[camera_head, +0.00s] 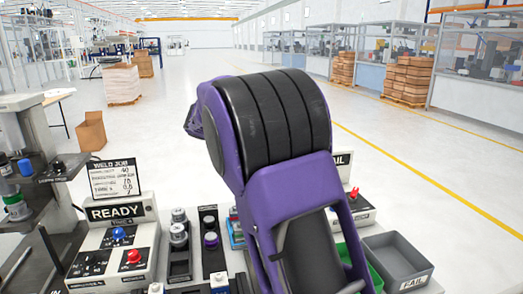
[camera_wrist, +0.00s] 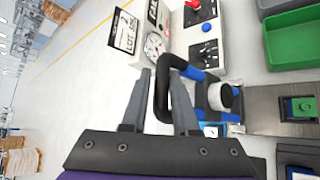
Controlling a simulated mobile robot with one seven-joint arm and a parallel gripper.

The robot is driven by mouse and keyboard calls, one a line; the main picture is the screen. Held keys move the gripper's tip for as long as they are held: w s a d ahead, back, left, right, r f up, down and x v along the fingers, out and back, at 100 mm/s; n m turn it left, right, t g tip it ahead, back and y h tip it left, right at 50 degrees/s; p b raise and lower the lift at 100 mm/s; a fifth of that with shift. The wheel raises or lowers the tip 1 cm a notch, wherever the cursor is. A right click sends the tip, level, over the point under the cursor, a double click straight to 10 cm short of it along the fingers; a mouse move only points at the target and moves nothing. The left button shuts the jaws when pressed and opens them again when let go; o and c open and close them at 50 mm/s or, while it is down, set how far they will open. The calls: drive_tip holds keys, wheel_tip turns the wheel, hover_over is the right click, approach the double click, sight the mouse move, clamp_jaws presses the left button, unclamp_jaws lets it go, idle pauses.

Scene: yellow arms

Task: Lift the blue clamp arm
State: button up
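The blue clamp arm shows in the wrist view as a bent black handle (camera_wrist: 163,92) joined to a blue link (camera_wrist: 194,73) on a clamp with blue and pale parts. My gripper (camera_wrist: 161,75) has one grey finger on each side of the handle. The fingers stand apart, with narrow gaps seeming to show beside the handle, so it looks open around it. Firm contact cannot be made out. In the head view my purple arm covers the clamp and the fingertips.
A control box with a red knob (camera_wrist: 199,12) and a dial gauge (camera_wrist: 153,45) stand close by the clamp. A green bin (camera_wrist: 292,40) is at the right. In the head view are a READY box (camera_head: 118,240), a grey FAIL bin (camera_head: 397,262) and a weld job sign (camera_head: 115,178).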

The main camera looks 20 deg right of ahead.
drive_tip(key=shift+s+d+f, duration=0.25)
drive_tip(key=shift+d, duration=0.1)
drive_tip(key=v, duration=1.8)
drive_tip(key=shift+w+a, duration=0.15)
drive_tip(key=shift+w, duration=0.15)
